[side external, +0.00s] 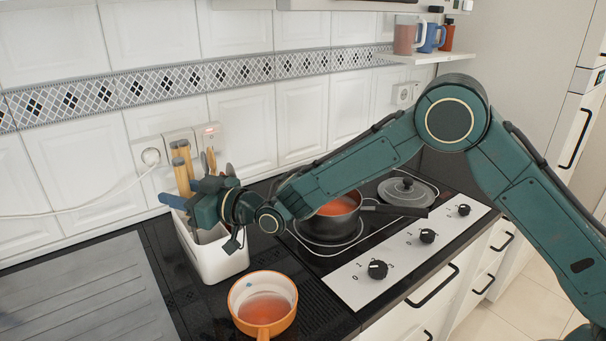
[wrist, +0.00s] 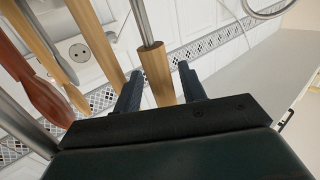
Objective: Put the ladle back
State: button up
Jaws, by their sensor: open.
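My gripper (side external: 188,193) is at the white utensil container (side external: 225,258), over its rim and among the upright utensils. In the wrist view my gripper (wrist: 159,72) is open, one finger on each side of a wooden handle (wrist: 157,76) with a metal shaft. I cannot tell whether the fingers touch it. This may be the ladle; its head is out of sight. In the side view other wooden handles (side external: 183,172) stand up from the container behind my gripper, and my gripper hides part of them.
Other utensils, with a light wooden handle (wrist: 97,40) and a reddish-brown one (wrist: 30,80), stand close by. An orange pan (side external: 264,304) with reddish liquid sits to the container's right. A dark pot (side external: 330,222) and a lidded pan (side external: 407,192) stand on the hob. The drainboard (side external: 85,295) is clear.

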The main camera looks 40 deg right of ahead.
jog(key=v, duration=1.2)
dwell(0.3)
dwell(0.4)
jog(key=s+d+r+m+g+h, duration=0.1)
jog(key=s+d+r+g+h, duration=0.2)
jog(key=s+d, duration=0.4)
jog(key=s+d+r+m+g+h, duration=0.1)
jog(key=s+d+r+g+h, duration=0.1)
jog(key=s+d+r, duration=0.5)
jog(key=s+d+f+m+g+h, duration=0.1)
jog(key=s+d+m+g+h, duration=0.1)
jog(key=s+d, duration=0.5)
jog(key=s+d+f+m+g+h, duration=0.2)
jog(key=s+d, duration=0.5)
jog(key=s, duration=0.6)
jog(key=shift+s+f+h, duration=0.3)
jog(key=shift+s, duration=0.1)
